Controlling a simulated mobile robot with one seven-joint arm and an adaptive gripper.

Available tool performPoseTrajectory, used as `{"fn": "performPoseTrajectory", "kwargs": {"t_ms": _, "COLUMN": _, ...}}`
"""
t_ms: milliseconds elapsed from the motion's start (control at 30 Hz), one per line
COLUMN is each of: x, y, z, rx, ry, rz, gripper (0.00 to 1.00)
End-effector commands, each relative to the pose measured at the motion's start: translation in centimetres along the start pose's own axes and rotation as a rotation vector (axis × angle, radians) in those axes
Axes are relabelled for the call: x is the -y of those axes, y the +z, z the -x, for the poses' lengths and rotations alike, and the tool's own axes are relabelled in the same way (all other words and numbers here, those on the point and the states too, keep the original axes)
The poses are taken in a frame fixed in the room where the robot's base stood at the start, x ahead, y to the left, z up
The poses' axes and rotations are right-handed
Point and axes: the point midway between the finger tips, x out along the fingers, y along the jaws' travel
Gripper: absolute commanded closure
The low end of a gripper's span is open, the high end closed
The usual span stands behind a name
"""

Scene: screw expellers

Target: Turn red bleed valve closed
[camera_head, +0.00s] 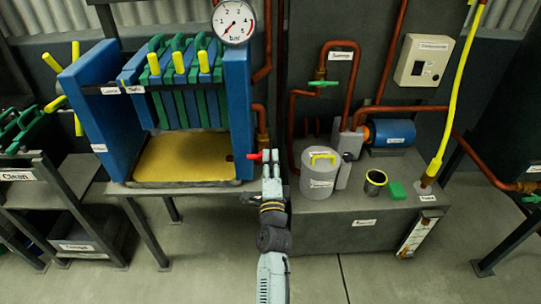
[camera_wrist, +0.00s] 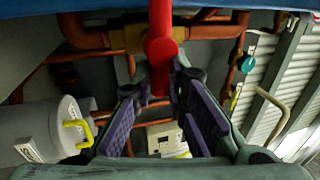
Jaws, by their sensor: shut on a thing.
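The red bleed valve (camera_head: 254,157) has a red handle at the lower right edge of the blue filter press (camera_head: 238,110), beside copper piping. In the wrist view the red handle (camera_wrist: 160,48) is at the top centre, in front of a brass and copper pipe. It reaches down between my fingertips. My gripper (camera_wrist: 161,84) is shut on the handle, with one purple-padded finger on each side. In the head view my gripper (camera_head: 270,158) is at the valve, and my arm partly hides the pipe there.
A grey lidded pot (camera_head: 318,182) with a yellow handle stands to the right on a grey bench (camera_head: 340,232). A dark cup (camera_head: 375,182), green block (camera_head: 397,190) and blue motor (camera_head: 390,133) are further right. A yellow tray (camera_head: 185,158) lies left, under the press plates. A pressure gauge (camera_head: 234,22) hangs above.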

Motion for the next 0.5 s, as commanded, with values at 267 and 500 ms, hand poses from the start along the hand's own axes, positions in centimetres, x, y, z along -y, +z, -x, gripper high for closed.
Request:
{"fn": "performPoseTrajectory", "kwargs": {"t_ms": 267, "x": -0.29, "y": -0.13, "z": 0.09, "rx": -0.004, "ry": 0.004, "rz": -0.01, "gripper": 1.0}}
{"fn": "performPoseTrajectory", "kwargs": {"t_ms": 500, "x": -0.3, "y": -0.1, "z": 0.09, "rx": -0.004, "ry": 0.004, "rz": -0.01, "gripper": 0.83}}
